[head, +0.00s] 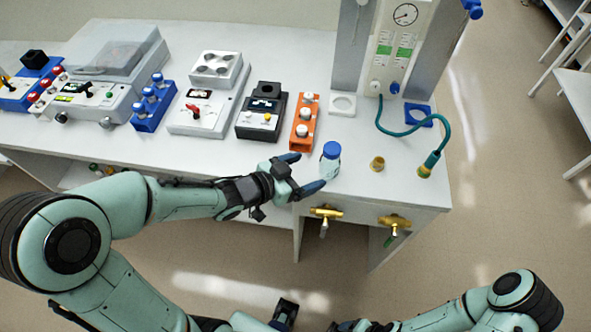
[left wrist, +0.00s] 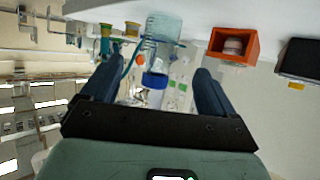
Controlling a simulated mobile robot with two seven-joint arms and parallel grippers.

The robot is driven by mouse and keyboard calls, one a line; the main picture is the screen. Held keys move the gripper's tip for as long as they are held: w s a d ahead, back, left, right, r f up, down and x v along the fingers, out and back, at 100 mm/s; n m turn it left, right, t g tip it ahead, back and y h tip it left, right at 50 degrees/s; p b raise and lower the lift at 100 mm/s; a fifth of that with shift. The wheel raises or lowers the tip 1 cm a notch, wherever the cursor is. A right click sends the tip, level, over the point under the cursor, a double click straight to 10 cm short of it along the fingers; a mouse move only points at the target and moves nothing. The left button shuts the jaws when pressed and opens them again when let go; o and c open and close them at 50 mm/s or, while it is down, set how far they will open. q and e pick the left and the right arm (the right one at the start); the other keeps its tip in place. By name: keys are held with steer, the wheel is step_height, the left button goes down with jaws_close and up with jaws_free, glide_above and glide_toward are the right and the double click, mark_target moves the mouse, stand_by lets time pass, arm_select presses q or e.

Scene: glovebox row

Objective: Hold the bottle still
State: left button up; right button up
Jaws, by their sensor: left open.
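The bottle (head: 330,168) is clear with a blue cap and stands upright near the front edge of the white bench. My left gripper (head: 303,173) is open just left of it, its two dark blue fingers pointing toward it. In the left wrist view the bottle (left wrist: 163,38) appears upside down, with its blue cap (left wrist: 155,80) in the gap between the spread fingers. I see no finger clearly touching it. My right arm shows at the bottom of the head view, and its jaws are not clear there.
An orange rack (head: 304,122) with white-capped vials stands behind and left of the bottle. A small brass cup (head: 377,164) and a teal hose (head: 405,132) with a brass end lie to the right. Brass valves (head: 326,213) stick out below the bench edge.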

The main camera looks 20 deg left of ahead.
arm_select(q)
steer(key=v, duration=0.2)
steer(key=shift+s+a+r, duration=0.1)
steer(key=shift+s+a, duration=0.05)
steer(key=shift+s, duration=0.1)
stand_by(0.5)
